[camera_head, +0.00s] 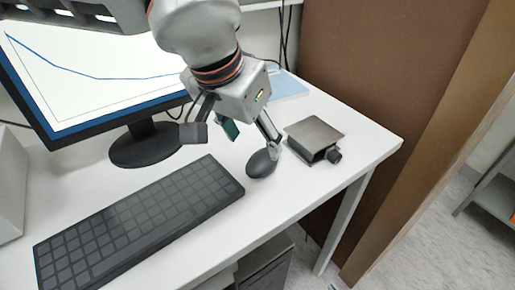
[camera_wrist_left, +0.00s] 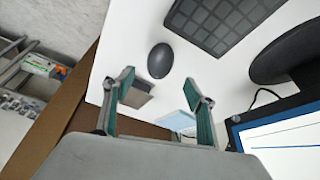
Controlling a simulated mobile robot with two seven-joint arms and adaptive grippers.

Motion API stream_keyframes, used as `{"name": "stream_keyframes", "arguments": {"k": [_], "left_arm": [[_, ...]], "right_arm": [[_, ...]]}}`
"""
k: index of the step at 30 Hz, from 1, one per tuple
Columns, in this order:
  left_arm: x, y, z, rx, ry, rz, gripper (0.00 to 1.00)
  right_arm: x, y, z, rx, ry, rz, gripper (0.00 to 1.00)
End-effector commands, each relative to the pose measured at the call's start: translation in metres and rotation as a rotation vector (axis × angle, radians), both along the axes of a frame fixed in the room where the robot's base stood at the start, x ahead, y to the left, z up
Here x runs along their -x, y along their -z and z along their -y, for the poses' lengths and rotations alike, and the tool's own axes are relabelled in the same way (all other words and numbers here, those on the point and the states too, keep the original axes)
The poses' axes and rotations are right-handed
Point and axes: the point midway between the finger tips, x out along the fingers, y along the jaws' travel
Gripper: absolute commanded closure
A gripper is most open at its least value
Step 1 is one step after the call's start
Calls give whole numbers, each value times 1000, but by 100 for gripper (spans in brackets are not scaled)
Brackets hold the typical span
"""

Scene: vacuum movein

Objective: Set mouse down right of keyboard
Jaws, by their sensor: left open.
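My left gripper (camera_head: 234,141) is open and empty above the desk behind the mouse. One finger overlaps the mouse's edge in the head view. Its green-padded fingers spread wide in the left wrist view (camera_wrist_left: 161,88). My right gripper is not in view.
A small grey box (camera_head: 315,130) with a dark knob stands right of the mouse, near the desk's right edge. A monitor (camera_head: 95,80) stands behind the keyboard. A light blue flat item (camera_head: 288,85) lies at the back. A brown panel (camera_head: 375,90) borders the desk.

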Motion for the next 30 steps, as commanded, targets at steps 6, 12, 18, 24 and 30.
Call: {"name": "stream_keyframes", "arguments": {"k": [6, 12, 18, 24, 30], "left_arm": [[10, -29, -6, 1, 0, 2, 44], [13, -35, -8, -1, 0, -2, 44], [13, -35, -8, 0, 0, -2, 44], [13, -35, -8, 0, 0, -1, 44], [13, -35, -8, 0, 1, -1, 44]], "right_arm": [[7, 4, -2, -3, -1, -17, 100], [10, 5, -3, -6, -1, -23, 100], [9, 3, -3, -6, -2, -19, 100], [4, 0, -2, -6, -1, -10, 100], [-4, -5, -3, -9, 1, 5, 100]]}}
